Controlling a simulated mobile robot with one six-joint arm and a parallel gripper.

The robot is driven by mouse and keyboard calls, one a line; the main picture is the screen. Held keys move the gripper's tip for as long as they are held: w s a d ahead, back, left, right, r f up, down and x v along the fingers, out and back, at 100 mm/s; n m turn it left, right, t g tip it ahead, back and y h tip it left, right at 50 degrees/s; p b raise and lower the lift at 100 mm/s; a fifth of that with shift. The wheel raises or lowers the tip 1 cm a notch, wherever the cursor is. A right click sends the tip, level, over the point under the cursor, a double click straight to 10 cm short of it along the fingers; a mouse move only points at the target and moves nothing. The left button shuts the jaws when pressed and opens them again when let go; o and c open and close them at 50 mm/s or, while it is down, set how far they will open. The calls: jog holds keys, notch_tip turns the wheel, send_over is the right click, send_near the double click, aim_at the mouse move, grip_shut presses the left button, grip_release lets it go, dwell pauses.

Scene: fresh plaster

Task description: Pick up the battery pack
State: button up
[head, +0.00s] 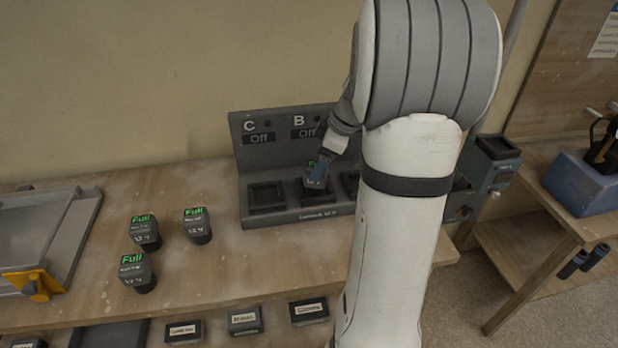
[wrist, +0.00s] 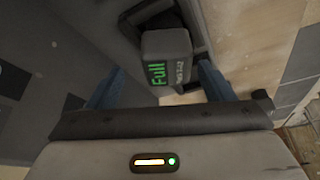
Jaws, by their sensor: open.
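A dark grey battery pack (wrist: 168,62) with a green "Full" label shows in the wrist view, between the two blue fingers of my gripper (wrist: 160,78). The fingers are open, with a gap visible on both sides of the pack. In the head view my gripper (head: 320,172) is at the charger's bay under the letter B, where the battery pack (head: 311,188) is partly hidden by it. The charger (head: 300,219) stands against the wall; its bay under C is empty. The bay at its right is mostly hidden by my arm.
Three other packs marked "Full" stand on the bench at left: a rear one (head: 198,226), a middle one (head: 145,232) and a front one (head: 137,272). A grey tray (head: 75,235) lies far left. A dark device (head: 490,165) and a blue box (head: 585,184) are at right.

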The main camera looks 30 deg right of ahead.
jog(key=x, duration=0.3)
jog(key=p+x, duration=0.1)
jog(key=x, duration=0.1)
jog(key=shift+s+a, duration=0.15)
jog(key=shift+a, duration=0.15)
jog(key=shift+c, duration=0.3)
jog(key=c, duration=1.3)
